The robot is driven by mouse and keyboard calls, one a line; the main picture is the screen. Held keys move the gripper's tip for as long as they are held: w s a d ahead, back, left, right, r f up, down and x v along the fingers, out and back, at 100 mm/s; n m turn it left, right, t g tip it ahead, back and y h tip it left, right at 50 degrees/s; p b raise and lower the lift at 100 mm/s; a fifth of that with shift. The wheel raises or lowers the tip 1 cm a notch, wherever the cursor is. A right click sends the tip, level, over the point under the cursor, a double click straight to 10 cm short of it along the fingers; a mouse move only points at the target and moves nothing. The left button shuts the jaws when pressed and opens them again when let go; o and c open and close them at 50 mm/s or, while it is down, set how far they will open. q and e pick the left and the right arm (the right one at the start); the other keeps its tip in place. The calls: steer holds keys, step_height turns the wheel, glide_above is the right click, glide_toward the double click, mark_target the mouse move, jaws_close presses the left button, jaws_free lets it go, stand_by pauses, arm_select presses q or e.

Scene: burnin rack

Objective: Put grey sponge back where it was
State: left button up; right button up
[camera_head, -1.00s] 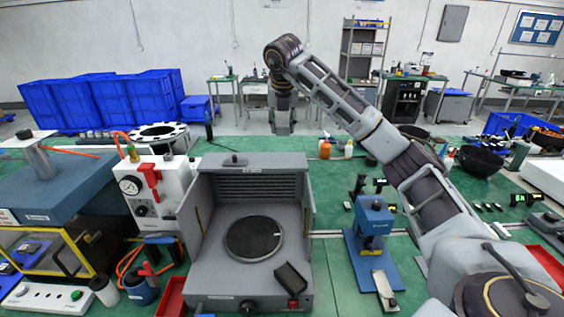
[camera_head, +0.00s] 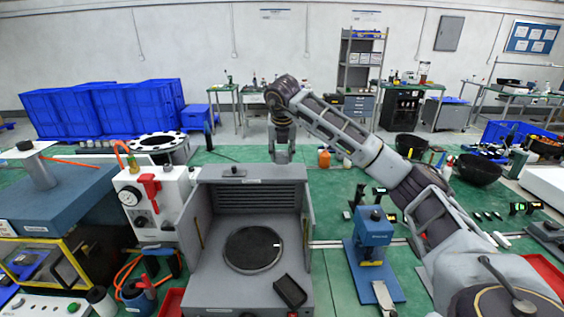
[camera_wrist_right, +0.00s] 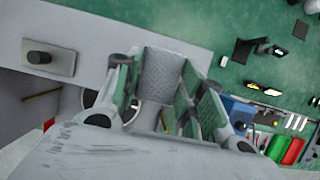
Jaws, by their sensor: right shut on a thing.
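My right gripper (camera_head: 282,155) hangs pointing down just behind the back wall of the grey open-fronted machine (camera_head: 246,176). In the right wrist view its fingers (camera_wrist_right: 166,85) are shut on the grey sponge (camera_wrist_right: 160,72), a textured grey block between the green-edged pads. The sponge cannot be made out in the head view. In the wrist view the machine's pale top with its dark knob (camera_wrist_right: 50,58) lies to the left of the fingers, and green bench shows on the other side. My left gripper is not in view.
A blue press (camera_head: 373,232) stands right of the machine. A white gauge box (camera_head: 148,203) stands at its left. Some bench behind the machine is clear.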

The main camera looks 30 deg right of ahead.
mark_target(282, 155)
steer(key=shift+f, duration=1.9)
steer(key=o, duration=0.8)
steer(key=shift+f, duration=0.1)
steer(key=v, duration=1.2)
steer(key=shift+b, duration=0.35)
